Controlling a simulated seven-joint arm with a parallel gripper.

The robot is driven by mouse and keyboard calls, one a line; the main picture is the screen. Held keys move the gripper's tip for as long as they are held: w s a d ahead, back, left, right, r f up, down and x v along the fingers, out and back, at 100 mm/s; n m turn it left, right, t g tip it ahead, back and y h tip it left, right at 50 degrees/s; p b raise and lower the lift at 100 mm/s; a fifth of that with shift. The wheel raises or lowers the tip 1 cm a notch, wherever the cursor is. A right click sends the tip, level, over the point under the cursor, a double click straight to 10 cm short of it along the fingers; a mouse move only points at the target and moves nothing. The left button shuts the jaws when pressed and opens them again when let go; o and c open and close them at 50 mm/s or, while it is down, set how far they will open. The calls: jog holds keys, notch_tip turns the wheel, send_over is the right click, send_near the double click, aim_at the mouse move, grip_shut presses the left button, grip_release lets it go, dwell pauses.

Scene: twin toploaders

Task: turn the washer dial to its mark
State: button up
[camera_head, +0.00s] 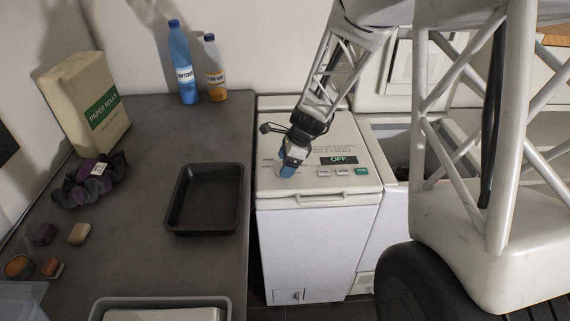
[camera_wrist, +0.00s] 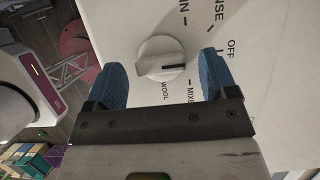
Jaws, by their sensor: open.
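The washer (camera_head: 312,250) is a white top-loader with a control panel on its top front. My gripper (camera_head: 290,165), with blue fingertips, points down at the left part of this panel. In the wrist view, the washer dial (camera_wrist: 155,54) is a round white knob with a dark pointer line towards the right. My gripper (camera_wrist: 163,78) is open, with one blue finger on each side of the dial; I cannot tell whether either touches it. Printed words around the dial include WOOL, OFF and partly hidden ones. In the head view the gripper hides the dial. The target mark is unclear.
A display (camera_head: 339,160) reading OFF and several buttons lie right of my gripper. A second machine (camera_head: 368,235) stands to the right, partly behind my own arm. The dark counter (camera_head: 140,255) at left bears a black tray (camera_head: 205,232), bottles and a paper rolls pack (camera_head: 75,95).

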jog(key=shift+a+f, duration=0.15)
jog(key=shift+f, duration=0.2)
jog(key=c, duration=0.9)
jog(key=shift+c, duration=0.2)
